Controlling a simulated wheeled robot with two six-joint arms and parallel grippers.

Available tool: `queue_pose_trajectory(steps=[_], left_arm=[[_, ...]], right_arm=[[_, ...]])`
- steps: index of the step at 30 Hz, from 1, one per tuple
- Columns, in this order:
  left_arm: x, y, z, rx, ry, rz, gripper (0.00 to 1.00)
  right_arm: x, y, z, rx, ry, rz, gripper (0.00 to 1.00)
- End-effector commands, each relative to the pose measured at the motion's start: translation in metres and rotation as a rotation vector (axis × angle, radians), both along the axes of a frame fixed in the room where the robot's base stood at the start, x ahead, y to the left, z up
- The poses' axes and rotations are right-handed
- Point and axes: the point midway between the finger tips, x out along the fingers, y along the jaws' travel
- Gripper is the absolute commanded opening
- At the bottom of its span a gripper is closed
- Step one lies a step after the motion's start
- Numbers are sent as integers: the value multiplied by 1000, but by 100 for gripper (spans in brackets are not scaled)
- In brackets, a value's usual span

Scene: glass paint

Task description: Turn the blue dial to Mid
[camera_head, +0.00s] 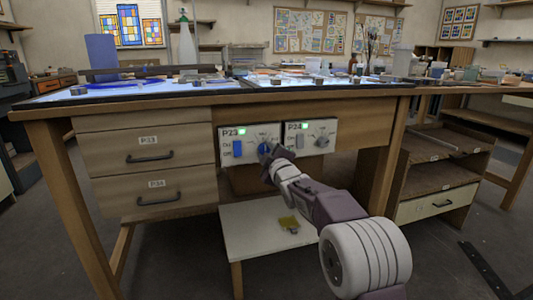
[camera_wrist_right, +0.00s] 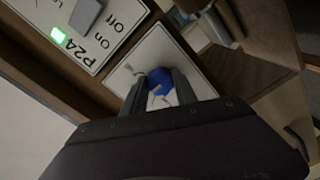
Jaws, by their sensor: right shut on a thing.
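The blue dial (camera_head: 263,148) is on the right part of the white P23 panel (camera_head: 226,146), on the front of the workbench. My right gripper (camera_head: 269,153) is at the dial, reaching up from the lower right. In the right wrist view the blue dial (camera_wrist_right: 161,80) sits between the two dark fingers of the right gripper (camera_wrist_right: 160,88), which is shut on it. The fingers cover part of the dial and its markings, and I cannot read which setting it points to. My left gripper is not in view.
A blue switch (camera_head: 237,149) is left of the dial. Drawers (camera_head: 145,158) are at the left. A low white shelf (camera_head: 262,238) is below.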

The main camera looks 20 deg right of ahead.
Motion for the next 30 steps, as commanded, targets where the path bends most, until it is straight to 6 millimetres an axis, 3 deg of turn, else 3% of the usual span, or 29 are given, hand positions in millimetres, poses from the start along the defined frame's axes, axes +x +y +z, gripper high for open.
queue_pose_trajectory(steps=[7,8,9,10,22,30], left_arm=[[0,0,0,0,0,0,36],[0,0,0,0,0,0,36],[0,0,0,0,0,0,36],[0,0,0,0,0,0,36],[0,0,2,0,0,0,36],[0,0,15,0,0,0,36]], right_arm=[[0,0,-1,1,4,0,0],[0,0,-1,1,4,0,40],[0,0,-1,1,4,0,51],[0,0,-1,1,4,0,56],[-6,0,1,2,1,0,56],[-52,-2,3,1,2,-1,56]])
